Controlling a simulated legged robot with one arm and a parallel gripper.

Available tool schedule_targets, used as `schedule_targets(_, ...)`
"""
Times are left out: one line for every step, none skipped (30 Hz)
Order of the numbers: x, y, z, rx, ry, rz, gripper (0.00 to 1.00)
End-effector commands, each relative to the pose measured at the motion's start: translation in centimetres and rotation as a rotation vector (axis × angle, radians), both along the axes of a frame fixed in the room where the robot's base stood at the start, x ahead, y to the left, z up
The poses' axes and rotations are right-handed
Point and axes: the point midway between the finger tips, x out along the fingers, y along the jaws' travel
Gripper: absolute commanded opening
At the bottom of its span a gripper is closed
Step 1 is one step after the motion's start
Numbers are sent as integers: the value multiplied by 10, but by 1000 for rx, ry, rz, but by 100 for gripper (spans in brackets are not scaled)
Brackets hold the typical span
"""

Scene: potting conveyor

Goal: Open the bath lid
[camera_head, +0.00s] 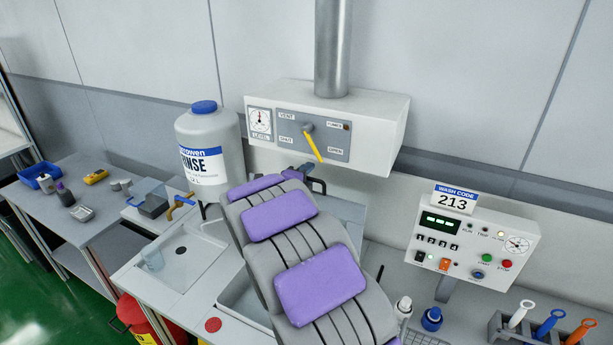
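My arm reaches from the bottom middle to the back of the bench and hides much of what lies behind it. My gripper (318,184) shows only as a small dark part past the arm's far end, below the vent box. Its fingers are too hidden to tell open from shut. A pale basin (240,306) in the bench is partly visible left of my arm. A light panel (345,210) shows behind the arm on the right; it may be the bath lid, but I cannot tell. Any handle or contact with the gripper is hidden.
A vent box (375,128) with a yellow lever (313,146) hangs above. A rinse bottle (208,150) stands left of the arm. A wash-code control panel (470,246) and a tool rack (508,328) are at right. A side table (110,215) holds small items.

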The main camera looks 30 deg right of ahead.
Motion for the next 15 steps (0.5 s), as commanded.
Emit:
schedule_targets(0,0,0,0,0,0,38)
schedule_targets(0,0,0,0,0,0,38)
schedule_targets(0,0,0,-1,-1,0,38)
schedule_targets(0,0,0,-1,-1,0,38)
schedule_targets(0,0,0,-1,-1,0,38)
schedule_targets(0,0,0,-1,-1,0,38)
schedule_targets(0,0,0,-1,-1,0,36)
schedule_targets(0,0,1,-1,-1,0,33)
schedule_targets(0,0,1,-1,-1,0,29)
schedule_targets(0,0,0,-1,-1,0,26)
schedule_targets(0,0,0,-1,-1,0,24)
schedule_targets(0,0,1,-1,-1,0,20)
schedule_targets(0,0,1,-1,-1,0,17)
schedule_targets(0,0,0,-1,-1,0,14)
schedule_targets(0,0,0,-1,-1,0,10)
